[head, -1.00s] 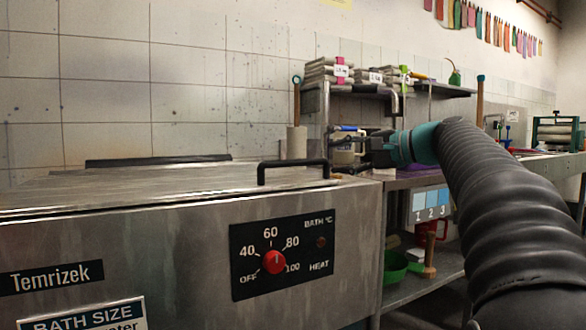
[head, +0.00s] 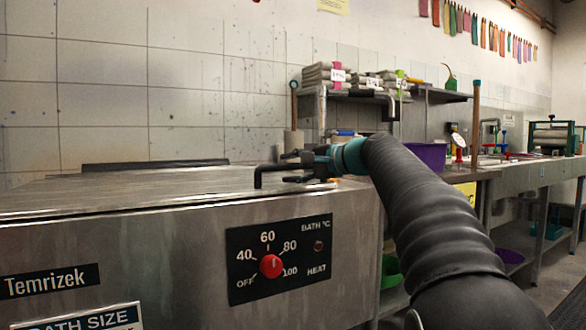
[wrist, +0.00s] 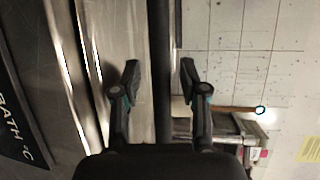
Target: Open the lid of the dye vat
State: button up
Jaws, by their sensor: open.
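The dye vat (head: 170,245) is a steel box at the left of the head view, and its flat steel lid (head: 140,185) is down. In the wrist view, my open gripper (wrist: 160,80) has a finger on each side of a dark bar (wrist: 163,50), which looks like the handle. I see gaps between the bar and both fingers there.
The vat front has a red knob (head: 271,266) on a black panel. Behind my arm are a shelf with folded cloth (head: 325,75), a purple tub (head: 428,155) and a long bench (head: 540,165). A tiled wall (head: 180,90) stands behind the vat.

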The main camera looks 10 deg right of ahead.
grip_shut()
jog(key=shift+r, duration=0.1)
